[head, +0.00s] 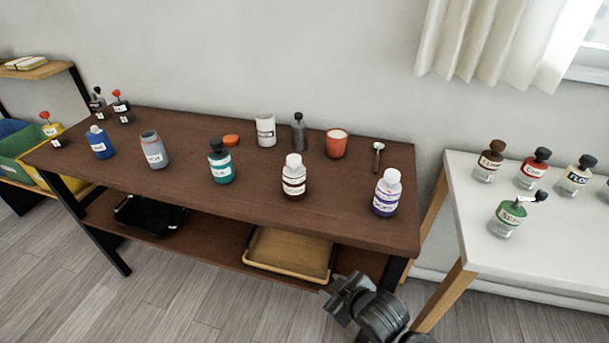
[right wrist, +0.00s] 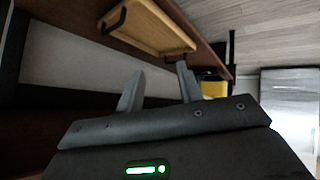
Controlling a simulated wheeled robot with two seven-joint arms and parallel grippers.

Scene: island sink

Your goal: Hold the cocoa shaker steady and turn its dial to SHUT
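Several small shakers with coloured bands stand upright on the white table at the right of the head view. One with a brown band and dark brown top (head: 490,161) stands at the back left of that table; its label is too small to read surely, so I cannot confirm it is the cocoa shaker. Its dial setting cannot be read. My right gripper (head: 341,293) is low in front of the brown table, far from the shakers. In the right wrist view its two fingers (right wrist: 158,90) are apart with nothing between them. My left gripper is not in view.
A red shaker (head: 533,169), a blue-labelled shaker (head: 577,176) and a green one with a side handle (head: 507,214) stand nearby. The white table (head: 560,251) has free room in front. The brown table (head: 257,191) holds several bottles; a wooden tray (head: 288,256) is on its lower shelf.

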